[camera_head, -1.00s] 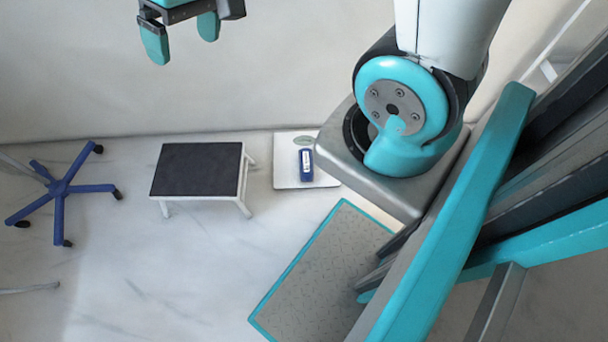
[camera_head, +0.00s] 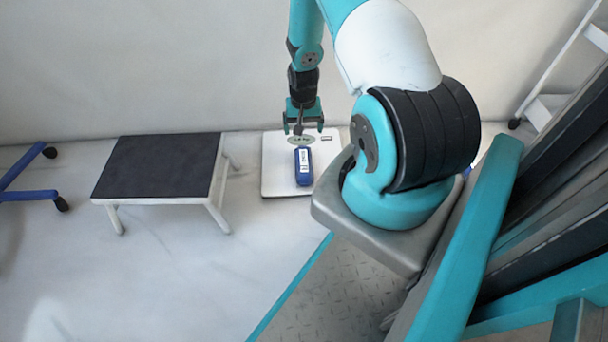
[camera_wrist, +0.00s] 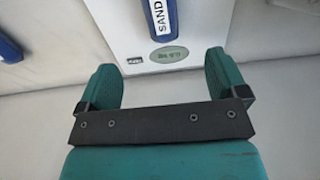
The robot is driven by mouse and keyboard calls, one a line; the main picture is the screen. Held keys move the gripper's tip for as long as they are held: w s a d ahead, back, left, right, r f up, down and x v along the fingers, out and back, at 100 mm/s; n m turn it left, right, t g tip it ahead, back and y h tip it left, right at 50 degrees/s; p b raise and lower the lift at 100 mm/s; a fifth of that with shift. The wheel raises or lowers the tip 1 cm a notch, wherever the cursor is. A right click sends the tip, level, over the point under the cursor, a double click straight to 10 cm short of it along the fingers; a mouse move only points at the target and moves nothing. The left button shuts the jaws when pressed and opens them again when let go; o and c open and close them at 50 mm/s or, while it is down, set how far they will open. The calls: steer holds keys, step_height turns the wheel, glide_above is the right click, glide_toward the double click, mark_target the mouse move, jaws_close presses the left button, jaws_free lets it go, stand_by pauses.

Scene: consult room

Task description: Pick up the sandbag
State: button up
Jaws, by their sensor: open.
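The sandbag (camera_head: 303,167) is a small dark blue block with a white label. It lies on a white floor scale (camera_head: 278,178) with an oval display, near the back wall. In the wrist view the sandbag (camera_wrist: 170,17) shows at the top edge, partly cut off, with "SAND" readable on its label. My gripper (camera_head: 304,127) is open and empty, at the wall-side end of the scale in the head view. In the wrist view its two green fingers (camera_wrist: 162,76) stand wide apart, with the sandbag beyond their tips.
A step stool (camera_head: 158,168) with a dark top stands left of the scale. Blue wheeled chair legs (camera_head: 30,178) are at the far left. A white ladder-like frame (camera_head: 568,70) stands at the right. The wall is close behind the scale.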

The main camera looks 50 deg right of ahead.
mark_target(304, 160)
step_height(304, 160, down, 12)
steer(key=b, duration=0.7)
steer(key=shift+s+f, duration=0.1)
steer(key=shift+f, duration=0.1)
step_height(304, 160, down, 5)
steer(key=b, duration=0.5)
steer(key=shift+s+a+f, duration=0.1)
steer(key=shift+a, duration=0.05)
steer(key=shift+c, duration=0.4)
